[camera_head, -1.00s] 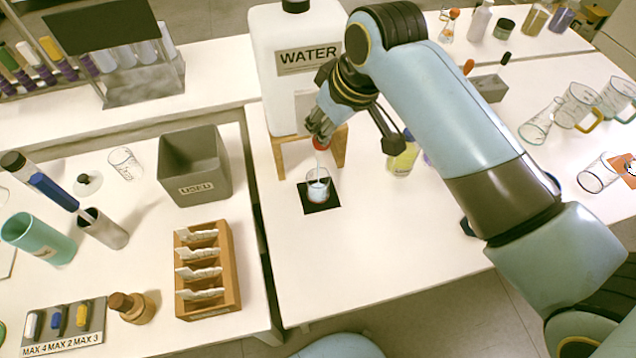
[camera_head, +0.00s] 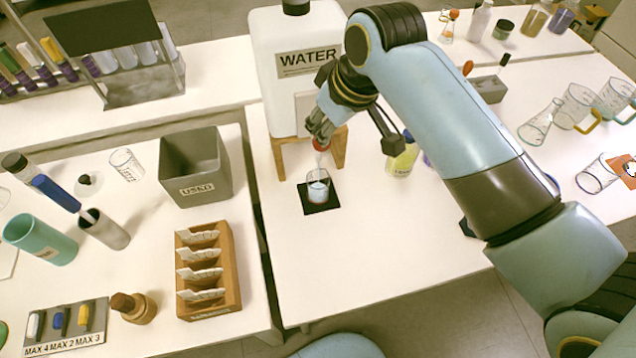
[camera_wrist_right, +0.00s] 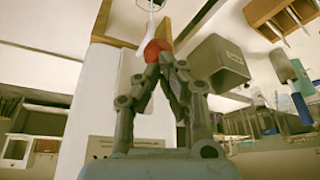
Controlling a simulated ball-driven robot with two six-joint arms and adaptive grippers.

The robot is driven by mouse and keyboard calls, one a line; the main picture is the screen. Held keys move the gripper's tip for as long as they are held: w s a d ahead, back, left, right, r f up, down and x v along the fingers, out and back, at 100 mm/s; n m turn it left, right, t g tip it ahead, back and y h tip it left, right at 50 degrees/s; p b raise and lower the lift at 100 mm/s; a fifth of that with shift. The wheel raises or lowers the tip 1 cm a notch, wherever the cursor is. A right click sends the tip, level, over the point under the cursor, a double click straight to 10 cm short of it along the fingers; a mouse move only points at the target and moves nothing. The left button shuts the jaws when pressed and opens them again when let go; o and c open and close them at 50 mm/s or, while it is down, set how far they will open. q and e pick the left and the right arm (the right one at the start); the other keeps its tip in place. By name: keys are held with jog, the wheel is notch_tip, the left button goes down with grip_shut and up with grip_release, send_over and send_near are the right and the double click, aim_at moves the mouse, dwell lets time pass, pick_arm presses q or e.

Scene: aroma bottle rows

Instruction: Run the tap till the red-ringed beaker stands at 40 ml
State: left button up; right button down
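The white water container (camera_head: 292,85), labelled WATER, stands on a wooden stand (camera_head: 278,158). Its red tap handle (camera_head: 319,146) is at the front, above a small clear beaker (camera_head: 318,187) on a black mat (camera_head: 320,207). The beaker stands upright with pale water in it; its ring is hard to make out and its marks are too small to read. My right gripper (camera_head: 318,136) is at the tap. In the right wrist view its fingers (camera_wrist_right: 166,66) close on the red handle (camera_wrist_right: 155,50). A pale spout or stream shows below the tap. My left gripper is out of view.
A flask with yellow liquid (camera_head: 402,160) is right of the tap. Several glass vessels stand at the far right. The table before the mat is clear.

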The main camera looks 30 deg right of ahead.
jog(key=shift+r, duration=0.15)
jog(key=shift+r+p, duration=0.25)
jog(key=shift+p, duration=0.15)
notch_tip(320, 180, up, 3)
jog(key=shift+p, duration=1.25)
notch_tip(320, 180, up, 3)
jog(key=shift+r+b, duration=0.15)
jog(key=shift+b, duration=0.3)
jog(key=shift+r, duration=0.55)
